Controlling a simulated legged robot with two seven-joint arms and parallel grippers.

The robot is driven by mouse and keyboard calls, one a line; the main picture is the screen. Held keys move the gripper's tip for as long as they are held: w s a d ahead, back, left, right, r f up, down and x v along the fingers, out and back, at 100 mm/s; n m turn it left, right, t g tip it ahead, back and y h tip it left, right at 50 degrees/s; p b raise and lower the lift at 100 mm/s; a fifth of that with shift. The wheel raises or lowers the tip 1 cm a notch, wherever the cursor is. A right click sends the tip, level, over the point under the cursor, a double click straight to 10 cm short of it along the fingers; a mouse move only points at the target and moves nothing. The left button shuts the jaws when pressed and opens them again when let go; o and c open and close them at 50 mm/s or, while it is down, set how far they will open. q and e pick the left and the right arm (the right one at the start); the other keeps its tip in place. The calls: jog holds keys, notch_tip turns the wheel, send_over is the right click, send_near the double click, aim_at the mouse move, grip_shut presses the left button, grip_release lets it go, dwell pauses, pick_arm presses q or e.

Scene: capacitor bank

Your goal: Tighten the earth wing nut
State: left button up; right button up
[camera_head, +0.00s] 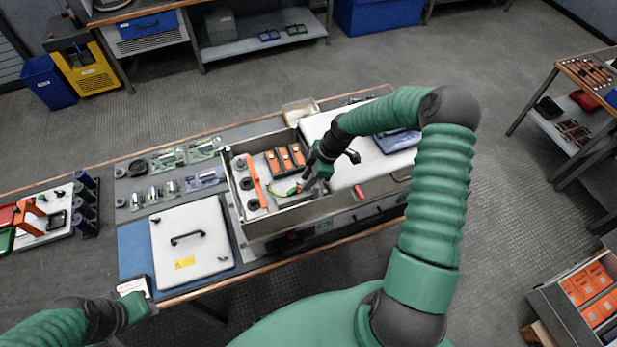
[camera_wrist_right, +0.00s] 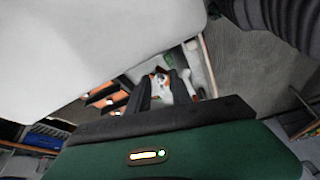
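The open grey metal case (camera_head: 262,222) stands on the bench, with orange-topped capacitors (camera_head: 285,159) and an orange bar (camera_head: 254,175) inside. A green-yellow earth lead (camera_head: 291,190) ends near the case's right inner side. My right gripper (camera_head: 305,181) reaches into the case at that lead end. In the right wrist view its two dark fingers (camera_wrist_right: 164,88) point down into the case, with a small pale and orange fitting (camera_wrist_right: 160,78) between or just beyond the tips. The wing nut itself is too small to tell apart. My left gripper (camera_head: 140,300) is low at the left, away from the case.
A white panel with a black handle (camera_head: 190,240) lies on a blue mat left of the case. A white lid surface (camera_head: 350,165) adjoins the case on the right. A red item (camera_head: 359,192) lies near its front edge. Small parts in trays (camera_head: 170,160) lie behind.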

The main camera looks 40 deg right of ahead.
jog(key=c, duration=0.5)
jog(key=shift+s, duration=0.1)
grip_shut()
jog(key=shift+d, duration=0.2)
jog(key=shift+s+a, duration=0.15)
